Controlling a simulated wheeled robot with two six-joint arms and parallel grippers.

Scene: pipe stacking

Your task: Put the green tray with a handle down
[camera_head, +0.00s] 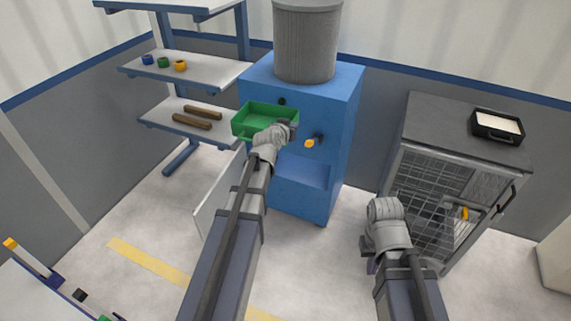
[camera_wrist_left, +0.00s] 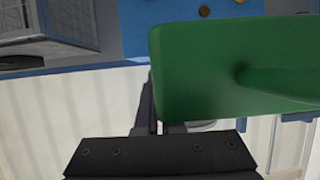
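The green tray (camera_head: 254,124) is an open box in front of the upper left part of the blue machine (camera_head: 337,104). My left gripper (camera_head: 287,129) is at the tray's right end and appears shut on it there. The handle itself is hidden by the gripper. The tray looks roughly level and held in the air. In the left wrist view the green tray (camera_wrist_left: 215,75) fills the right side, close to the gripper's black body. My right gripper (camera_head: 368,256) is low in front of the mesh cabinet, mostly hidden behind its wrist, with nothing visible in it.
A shelf rack (camera_head: 213,131) stands left of the tray, with two brown bars (camera_head: 192,121) on a lower shelf and small coloured rings (camera_head: 163,62) above. A grey mesh cabinet (camera_head: 440,118) carries a black tray (camera_head: 497,124). An orange-tipped knob (camera_head: 309,143) sticks out of the machine.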

